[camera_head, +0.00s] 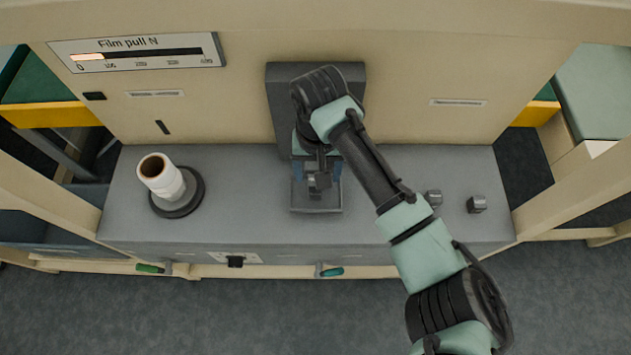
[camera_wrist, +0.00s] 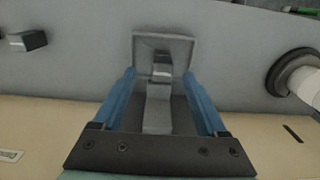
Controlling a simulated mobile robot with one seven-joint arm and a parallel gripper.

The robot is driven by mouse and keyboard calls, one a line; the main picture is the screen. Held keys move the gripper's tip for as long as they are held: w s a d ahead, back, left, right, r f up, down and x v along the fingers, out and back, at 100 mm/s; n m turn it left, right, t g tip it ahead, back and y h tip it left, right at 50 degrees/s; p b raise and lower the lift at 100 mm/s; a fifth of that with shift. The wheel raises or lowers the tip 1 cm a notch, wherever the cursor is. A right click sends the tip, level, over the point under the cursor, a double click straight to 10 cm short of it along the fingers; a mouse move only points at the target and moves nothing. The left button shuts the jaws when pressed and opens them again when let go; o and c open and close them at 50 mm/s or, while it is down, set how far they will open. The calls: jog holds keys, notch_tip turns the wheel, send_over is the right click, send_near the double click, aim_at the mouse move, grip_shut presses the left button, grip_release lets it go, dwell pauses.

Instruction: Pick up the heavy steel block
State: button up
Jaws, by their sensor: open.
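Three small grey metal blocks show; the pictures do not tell which is the heavy one. One block (camera_head: 318,181) is at the tray (camera_head: 316,208) in the middle of the bench, partly hidden by my gripper (camera_head: 317,172). In the wrist view that block (camera_wrist: 161,66) appears between my blue fingers (camera_wrist: 159,76), in front of the pale square tray (camera_wrist: 146,43). The fingers are apart, with visible gaps on both sides of it. The other two blocks, the nearer-in one (camera_head: 433,197) and the outer one (camera_head: 477,204), sit on the bench to the right.
A white film roll (camera_head: 163,178) stands on a dark round base (camera_head: 187,203) at left. A dark upright column (camera_head: 281,105) rises behind the tray. The "Film pull" gauge panel (camera_head: 140,52) is on the back wall. Green-handled items (camera_head: 150,268) line the front edge.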

aim_at(314, 194)
jog(key=shift+w+a+f, duration=0.1)
jog(key=shift+w+f, duration=0.05)
jog(key=shift+f, duration=1)
jog(key=shift+w+a+f, duration=0.1)
jog(key=shift+w+f, duration=0.05)
jog(key=shift+f, duration=1)
jog(key=shift+w+f, duration=0.15)
jog(key=shift+f, duration=1)
grip_shut()
